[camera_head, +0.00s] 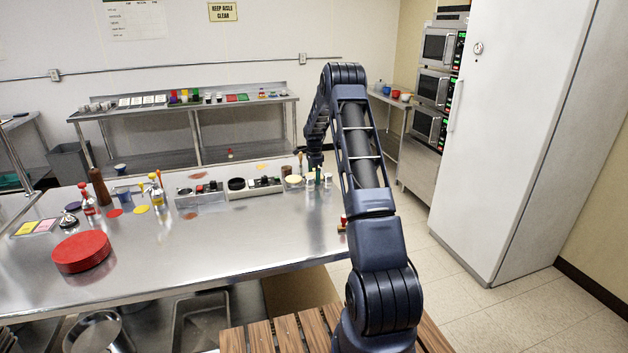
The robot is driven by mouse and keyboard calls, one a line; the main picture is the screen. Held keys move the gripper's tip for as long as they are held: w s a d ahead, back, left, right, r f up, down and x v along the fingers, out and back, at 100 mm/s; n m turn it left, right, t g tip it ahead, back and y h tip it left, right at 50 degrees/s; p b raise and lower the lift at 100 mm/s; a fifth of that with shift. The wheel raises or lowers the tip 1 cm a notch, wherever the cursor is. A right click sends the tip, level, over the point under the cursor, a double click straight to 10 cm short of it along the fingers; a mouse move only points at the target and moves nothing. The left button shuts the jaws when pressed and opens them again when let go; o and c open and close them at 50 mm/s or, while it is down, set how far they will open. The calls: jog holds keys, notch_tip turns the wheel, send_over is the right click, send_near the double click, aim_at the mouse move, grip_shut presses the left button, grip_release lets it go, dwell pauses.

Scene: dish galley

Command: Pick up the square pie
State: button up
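I cannot make out a square pie in this view. A small pale round item (293,180) lies near the far right edge of the steel counter (240,235), too small to identify. A small red item (343,221) at the counter's right edge is partly hidden by my arm. My arm rises from the lower right, bends over at the top and comes down toward the counter's far right corner. My gripper (315,160) is at its end, small and dark, near several small jars. Its fingers are too small to read, and no held object can be made out.
A red round stack (82,251) stands at the counter's front left. Bottles, a pepper mill (100,187) and a bell (68,221) stand behind it.

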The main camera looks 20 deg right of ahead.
jog(key=c, duration=1.1)
